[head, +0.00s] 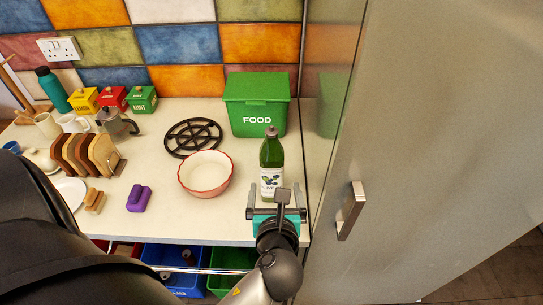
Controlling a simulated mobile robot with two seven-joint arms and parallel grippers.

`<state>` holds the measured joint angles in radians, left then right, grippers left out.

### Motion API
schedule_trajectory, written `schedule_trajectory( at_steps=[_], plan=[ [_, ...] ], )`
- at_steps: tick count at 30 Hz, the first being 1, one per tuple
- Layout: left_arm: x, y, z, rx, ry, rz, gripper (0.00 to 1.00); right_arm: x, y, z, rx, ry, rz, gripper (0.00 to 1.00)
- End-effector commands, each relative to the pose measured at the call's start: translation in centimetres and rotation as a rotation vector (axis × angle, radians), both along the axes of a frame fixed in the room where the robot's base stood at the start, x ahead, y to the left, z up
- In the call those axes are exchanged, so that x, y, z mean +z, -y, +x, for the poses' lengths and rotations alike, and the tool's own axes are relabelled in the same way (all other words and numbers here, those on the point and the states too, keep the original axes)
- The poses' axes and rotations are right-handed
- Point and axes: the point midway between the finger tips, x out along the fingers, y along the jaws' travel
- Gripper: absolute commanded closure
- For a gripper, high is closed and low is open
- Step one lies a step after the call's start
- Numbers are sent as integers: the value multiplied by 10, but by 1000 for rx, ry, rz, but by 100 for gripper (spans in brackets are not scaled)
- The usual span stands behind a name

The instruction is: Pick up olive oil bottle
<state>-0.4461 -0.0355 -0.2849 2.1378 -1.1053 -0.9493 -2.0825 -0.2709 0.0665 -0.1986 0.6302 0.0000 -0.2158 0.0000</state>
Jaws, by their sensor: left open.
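The olive oil bottle (271,158) is green glass with a dark cap and a pale label with dark olives. It stands upright on the counter (225,222) near its right end, beside the tall door. My left gripper (276,200) is in front of the bottle, with its fingers spread. The bottle's base is partly hidden behind the gripper, and I cannot tell whether the fingers touch it. My right gripper is not in view.
A red-rimmed bowl (205,173) stands close left of the bottle. A green FOOD bin (257,104) and a black trivet (192,137) are behind. The tall door (430,160) with its handle (350,211) bounds the right. A purple object (138,198) lies left.

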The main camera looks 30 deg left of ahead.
Motion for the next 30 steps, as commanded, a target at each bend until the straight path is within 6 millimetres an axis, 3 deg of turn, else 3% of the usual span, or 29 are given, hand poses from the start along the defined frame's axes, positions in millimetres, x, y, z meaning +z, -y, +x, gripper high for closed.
schedule_trajectory(
  at_steps=[4, 8, 15, 23, 30],
  plan=[
    [-7, -12, 18, 1, 5, 5, 0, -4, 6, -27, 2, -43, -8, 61],
    [-18, -26, 39, 1, 4, 3, 0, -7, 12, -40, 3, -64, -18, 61],
    [-34, -46, 70, 0, 2, 2, 0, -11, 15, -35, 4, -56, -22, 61],
    [-42, -56, 82, 0, 2, 0, 0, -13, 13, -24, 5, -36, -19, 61],
    [-57, -75, 105, 0, 4, 0, 0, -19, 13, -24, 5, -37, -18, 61]
  ],
)
